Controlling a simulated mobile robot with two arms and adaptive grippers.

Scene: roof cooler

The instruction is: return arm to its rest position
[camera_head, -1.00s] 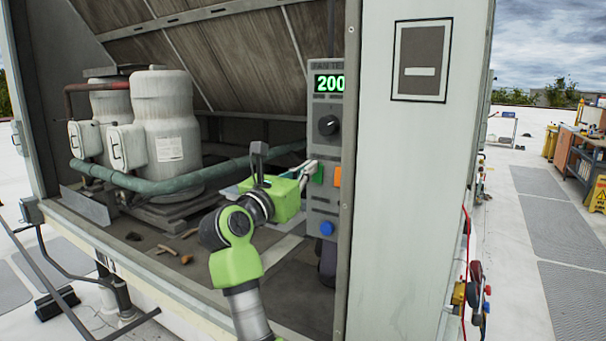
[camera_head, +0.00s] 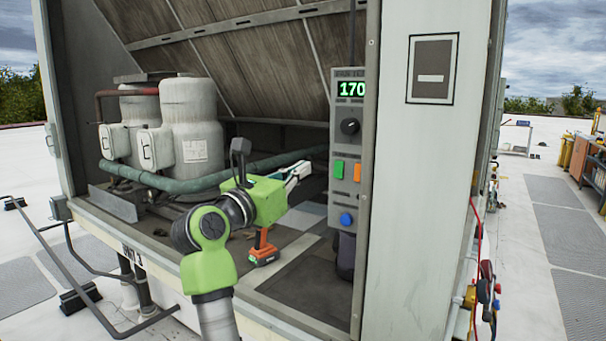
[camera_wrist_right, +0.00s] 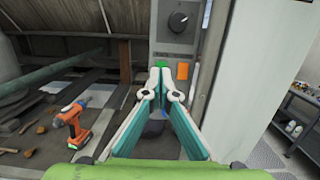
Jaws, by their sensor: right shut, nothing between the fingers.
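My right arm, green and grey, reaches up from the bottom of the head view into the open cooler housing. Its gripper (camera_head: 297,172) is shut and empty, a little to the left of the control panel (camera_head: 346,205) and apart from it. The panel shows a green 170 readout, a black knob (camera_head: 350,126), a green button (camera_head: 339,168), an orange button (camera_head: 357,172) and a blue button (camera_head: 346,219). In the right wrist view the gripper fingers (camera_wrist_right: 160,80) meet at their tips, below the panel's knob. My left gripper is not in view.
An orange drill (camera_head: 263,248) stands on the housing floor close to my arm. White compressor tanks (camera_head: 192,125) and a green pipe (camera_head: 165,180) lie to the left. The white housing post (camera_head: 420,200) stands right of the panel. The open roof is farther right.

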